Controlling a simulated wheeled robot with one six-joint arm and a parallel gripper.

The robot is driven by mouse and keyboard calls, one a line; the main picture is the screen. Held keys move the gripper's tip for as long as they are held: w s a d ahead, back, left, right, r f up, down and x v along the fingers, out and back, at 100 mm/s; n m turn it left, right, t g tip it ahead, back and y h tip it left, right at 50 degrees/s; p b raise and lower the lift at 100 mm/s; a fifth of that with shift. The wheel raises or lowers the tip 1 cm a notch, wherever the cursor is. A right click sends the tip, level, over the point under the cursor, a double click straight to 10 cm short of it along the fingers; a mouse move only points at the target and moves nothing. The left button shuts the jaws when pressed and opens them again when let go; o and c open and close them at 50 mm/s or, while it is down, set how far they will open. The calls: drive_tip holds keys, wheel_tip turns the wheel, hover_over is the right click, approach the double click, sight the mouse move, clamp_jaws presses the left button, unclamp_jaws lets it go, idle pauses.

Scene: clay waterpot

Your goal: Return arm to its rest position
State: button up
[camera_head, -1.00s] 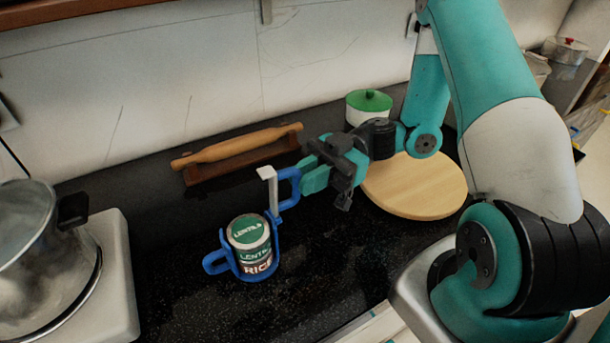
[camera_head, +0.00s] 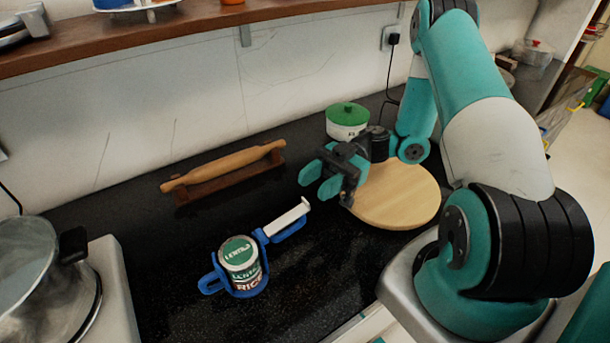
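My gripper (camera_head: 318,182) is in the middle of the head view, above the counter beside the round wooden board. Its two teal fingers are apart with nothing between them. My arm reaches in from the right. A blue item with a white bar (camera_head: 286,222) is to the lower left of the gripper, apart from it. It adjoins a can with a green lid and "LENTILS" and "RICE" lettering (camera_head: 243,265), which stands upright in a blue handled holder (camera_head: 211,284).
A rolling pin (camera_head: 225,166) rests on its wooden stand at the back. A metal pot (camera_head: 30,270) stands at left. A shelf (camera_head: 190,25) runs above.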

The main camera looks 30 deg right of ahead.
drive_tip(key=shift+d, duration=0.35)
drive_tip(key=shift+f, duration=0.1)
drive_tip(key=s+a+r+m+g+h, duration=0.2)
drive_tip(key=a+r+m+h, duration=0.3)
drive_tip(key=a+r+h, duration=0.35)
drive_tip(key=s+a+r+m+t+h, duration=0.4)
drive_tip(key=s+r+m+t+h, duration=0.1)
drive_tip(key=s+r+m, duration=0.2)
drive_tip(key=shift+s+m+h, duration=0.35)
drive_tip(key=shift+s+m, duration=0.25)
drive_tip(key=shift+s, duration=0.2)
